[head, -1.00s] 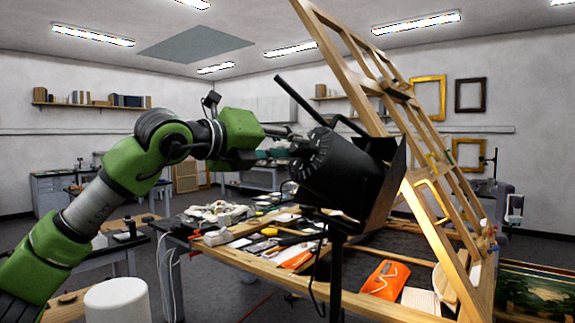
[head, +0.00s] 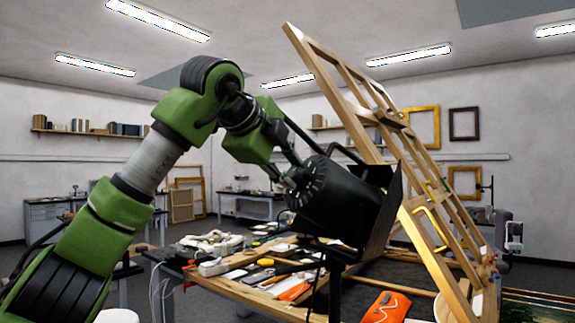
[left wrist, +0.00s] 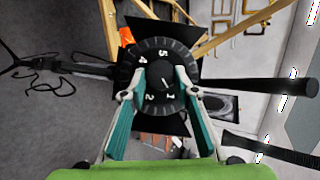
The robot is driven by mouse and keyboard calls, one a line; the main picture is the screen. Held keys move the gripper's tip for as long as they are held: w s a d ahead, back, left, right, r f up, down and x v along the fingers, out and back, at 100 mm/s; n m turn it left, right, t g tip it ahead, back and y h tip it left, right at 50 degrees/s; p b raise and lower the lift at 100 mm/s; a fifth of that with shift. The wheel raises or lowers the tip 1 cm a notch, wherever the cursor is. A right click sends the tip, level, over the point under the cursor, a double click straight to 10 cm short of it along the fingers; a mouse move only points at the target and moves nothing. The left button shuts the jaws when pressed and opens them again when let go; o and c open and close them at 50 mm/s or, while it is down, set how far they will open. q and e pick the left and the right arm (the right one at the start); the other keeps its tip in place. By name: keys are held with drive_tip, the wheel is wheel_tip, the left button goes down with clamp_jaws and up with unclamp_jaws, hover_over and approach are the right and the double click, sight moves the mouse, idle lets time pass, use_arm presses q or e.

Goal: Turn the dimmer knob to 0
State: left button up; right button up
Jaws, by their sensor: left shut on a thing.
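The black studio lamp (head: 335,203) stands on a dark stand and has a numbered dial on its back. In the left wrist view the dimmer knob (left wrist: 160,77) sits at the middle of that dial (left wrist: 163,47). Its pale mark seems to point toward the 1 at lower right; the exact setting is hard to read. My left gripper (head: 288,181) reaches the back of the lamp from the upper left. In the left wrist view its two fingers (left wrist: 161,80) are closed on both sides of the knob. In the head view the knob is mostly hidden by the gripper.
A wooden easel frame (head: 400,150) leans behind the lamp. A worktable (head: 235,285) with tools and an orange pouch (head: 386,307) lies below. Black bars (left wrist: 260,86) project from the lamp at right in the wrist view. A cable hangs by the stand.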

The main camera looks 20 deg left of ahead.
use_arm(q)
drive_tip(key=n+g+p, duration=0.1)
drive_tip(key=n+p, duration=0.1)
drive_tip(key=r+n+g+p, duration=0.1)
drive_tip(key=n, duration=0.1)
drive_tip(key=shift+w+d+y+p, duration=0.1)
drive_tip(key=shift+w+y+p, duration=0.05)
drive_tip(key=shift+y+p, duration=0.2)
drive_tip(key=shift+w+f+n+g+p, duration=0.15)
drive_tip(key=shift+n+g+p, duration=0.95)
drive_tip(key=shift+n+p, duration=0.55)
drive_tip(key=o, duration=1.1)
drive_tip(key=v, duration=1.2)
drive_tip(key=shift+w, duration=0.1)
